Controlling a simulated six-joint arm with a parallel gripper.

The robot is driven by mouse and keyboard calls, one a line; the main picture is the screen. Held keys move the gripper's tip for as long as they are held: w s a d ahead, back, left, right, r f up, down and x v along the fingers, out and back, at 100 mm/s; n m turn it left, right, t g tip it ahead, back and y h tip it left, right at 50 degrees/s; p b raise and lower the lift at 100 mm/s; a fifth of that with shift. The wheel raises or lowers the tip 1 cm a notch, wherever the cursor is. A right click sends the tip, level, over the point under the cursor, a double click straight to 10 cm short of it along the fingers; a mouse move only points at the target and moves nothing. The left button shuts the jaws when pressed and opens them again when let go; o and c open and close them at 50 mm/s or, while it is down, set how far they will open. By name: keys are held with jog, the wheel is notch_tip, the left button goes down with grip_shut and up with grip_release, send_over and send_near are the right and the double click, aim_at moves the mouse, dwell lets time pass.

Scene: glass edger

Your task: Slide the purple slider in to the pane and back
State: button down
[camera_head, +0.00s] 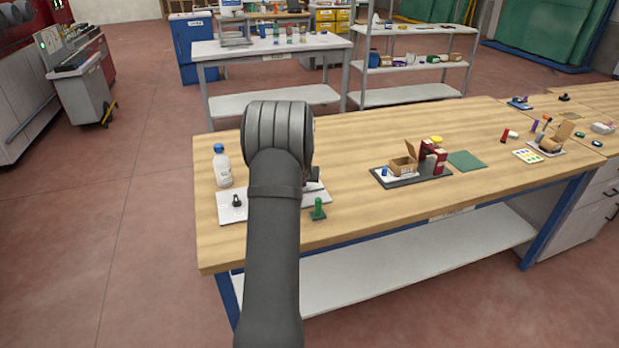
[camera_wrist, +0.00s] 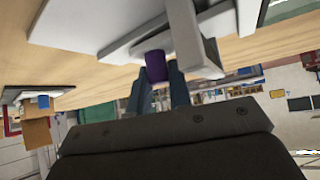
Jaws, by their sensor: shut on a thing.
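The purple slider (camera_wrist: 156,66) shows in the wrist view, between the two fingertips of my gripper (camera_wrist: 157,80). My gripper is shut on it. Just beside it stands a pale grey upright part (camera_wrist: 192,38), close to the right finger. Behind these is the white base plate (camera_wrist: 85,24) of the edger, seen tilted in the wrist view. In the head view the base plate (camera_head: 232,210) lies on the near left of the wooden table, and my arm hides the slider, the gripper and most of the fixture. I cannot make out the glass pane clearly.
A bottle with a blue cap (camera_head: 222,168) stands at the plate's back left. A green upright piece (camera_head: 318,210) stands near its right front corner. A dark tray with a box and a red device (camera_head: 435,157) is farther right. Bare table lies between.

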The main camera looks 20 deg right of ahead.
jog(key=shift+a, duration=0.35)
jog(key=c, duration=1.3)
grip_release()
jog(key=shift+d, duration=0.1)
jog(key=shift+d, duration=1.75)
jog(key=shift+g+y, duration=0.3)
jog(key=shift+s+a+f+v, duration=0.3)
jog(key=shift+s+f+v, duration=0.5)
jog(key=shift+v, duration=4.3)
jog(key=shift+s+a+f+v, duration=0.35)
jog(key=shift+s+f+v, duration=0.45)
jog(key=shift+v, duration=4.3)
jog(key=shift+s+a+f+v, duration=0.3)
jog(key=shift+s+f+v, duration=0.5)
jog(key=shift+v, duration=4.35)
